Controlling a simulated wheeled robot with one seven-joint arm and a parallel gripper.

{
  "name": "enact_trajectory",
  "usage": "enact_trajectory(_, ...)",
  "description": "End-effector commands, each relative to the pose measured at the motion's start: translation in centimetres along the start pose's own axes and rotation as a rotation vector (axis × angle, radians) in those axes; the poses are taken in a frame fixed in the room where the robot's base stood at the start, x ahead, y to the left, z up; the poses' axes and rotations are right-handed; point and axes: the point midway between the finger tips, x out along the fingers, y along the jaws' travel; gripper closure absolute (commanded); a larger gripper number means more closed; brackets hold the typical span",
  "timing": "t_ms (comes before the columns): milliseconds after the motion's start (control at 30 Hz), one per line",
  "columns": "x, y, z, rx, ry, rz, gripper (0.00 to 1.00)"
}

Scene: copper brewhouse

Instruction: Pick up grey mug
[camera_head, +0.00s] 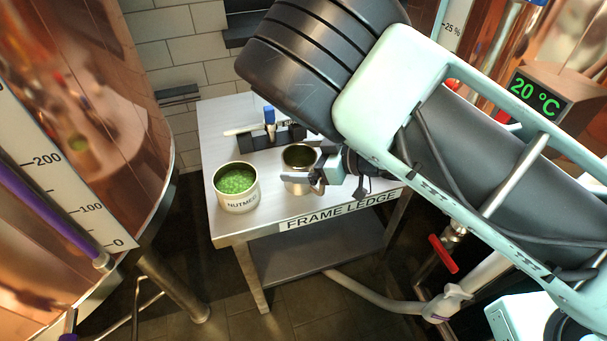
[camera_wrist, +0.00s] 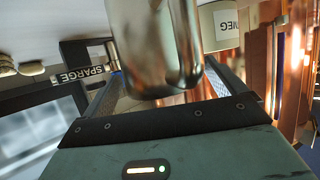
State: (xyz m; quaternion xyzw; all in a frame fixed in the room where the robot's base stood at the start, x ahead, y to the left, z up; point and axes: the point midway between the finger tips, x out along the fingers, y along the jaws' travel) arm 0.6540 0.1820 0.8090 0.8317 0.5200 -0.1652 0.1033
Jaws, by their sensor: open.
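The grey mug (camera_head: 299,185) is a shiny metal cup with an open top and a handle at its right. It stands upright on the white table (camera_head: 228,140), near the front edge. My gripper (camera_head: 304,163) is at the mug from the right, with one finger in front of the mug's upper part and the other towards its back. The fingers hide part of its wall. In the wrist view the mug (camera_wrist: 155,45) fills the space between the two spread fingers of my gripper (camera_wrist: 163,65). I cannot tell whether either finger touches it.
A white canister labelled NUTMEG (camera_head: 238,200), full of green pieces, stands close left of the mug. Behind is a dark holder (camera_head: 262,139) with a blue-topped item (camera_head: 269,118). A copper tank (camera_head: 90,110) stands at the left. The table's front edge reads FRAME LEDGE (camera_head: 337,211).

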Motion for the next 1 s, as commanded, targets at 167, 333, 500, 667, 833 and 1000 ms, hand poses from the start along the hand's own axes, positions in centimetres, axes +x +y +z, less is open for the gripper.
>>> enact_trajectory(167, 0.0, 0.0, 0.0, 0.000, 0.000, 0.000, 0.44)
enact_trajectory(333, 0.0, 0.0, 0.0, 0.000, 0.001, 0.000, 0.56)
enact_trajectory(500, -0.1, 0.0, -0.1, 0.000, 0.001, 0.000, 0.56)
enact_trajectory(667, -0.4, 0.1, -0.9, 0.000, 0.003, 0.002, 0.56)
enact_trajectory(833, -1.3, 0.1, -3.1, 0.001, 0.006, 0.003, 0.56)
enact_trajectory(1000, -2.5, 0.1, -6.0, 0.001, 0.007, 0.002, 0.56)
